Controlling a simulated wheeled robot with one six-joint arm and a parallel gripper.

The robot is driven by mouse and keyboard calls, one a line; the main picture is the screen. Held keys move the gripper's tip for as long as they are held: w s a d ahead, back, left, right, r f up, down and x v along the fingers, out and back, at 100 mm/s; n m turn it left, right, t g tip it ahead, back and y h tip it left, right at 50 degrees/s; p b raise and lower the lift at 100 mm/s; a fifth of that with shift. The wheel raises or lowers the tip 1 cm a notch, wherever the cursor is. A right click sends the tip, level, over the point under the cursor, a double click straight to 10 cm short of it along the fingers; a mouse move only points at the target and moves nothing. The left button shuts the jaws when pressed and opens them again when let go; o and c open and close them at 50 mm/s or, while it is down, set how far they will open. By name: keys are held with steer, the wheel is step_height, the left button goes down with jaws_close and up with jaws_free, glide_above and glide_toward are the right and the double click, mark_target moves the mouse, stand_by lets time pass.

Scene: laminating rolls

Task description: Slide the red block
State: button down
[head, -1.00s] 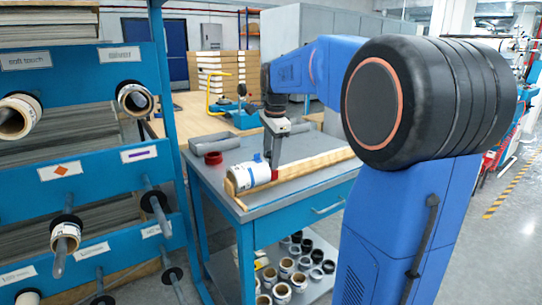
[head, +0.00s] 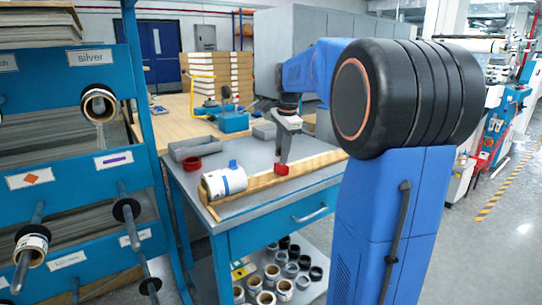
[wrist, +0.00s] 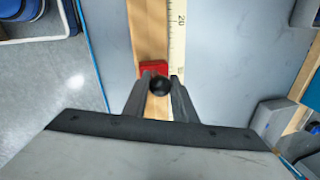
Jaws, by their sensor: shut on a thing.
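The red block (head: 281,170) sits on a wooden rail (head: 262,182) on the grey-topped blue table, right of a white roll (head: 223,182) and apart from it. The block also shows in the wrist view (wrist: 152,67), beside a ruler scale (wrist: 177,45) running along the rail. My gripper (head: 283,160) points down at the block. In the wrist view my gripper's fingers (wrist: 158,82) are closed around a dark round knob (wrist: 159,87) right at the block. The fingers hide part of the block and rail.
Several rolls stand on the table's lower shelf. A blue rack (head: 90,165) with pegs stands at left. The rail's right part is hidden behind my arm.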

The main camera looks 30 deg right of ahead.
steer(key=d, duration=0.6)
steer(key=shift+w, duration=0.1)
steer(key=c, duration=1.5)
jaws_free()
steer(key=shift+o, duration=0.2)
steer(key=s+r, duration=0.3)
steer(key=r, duration=1.4)
steer(key=shift+s+a, duration=0.15)
steer(key=shift+a, duration=0.15)
steer(key=shift+a, duration=0.1)
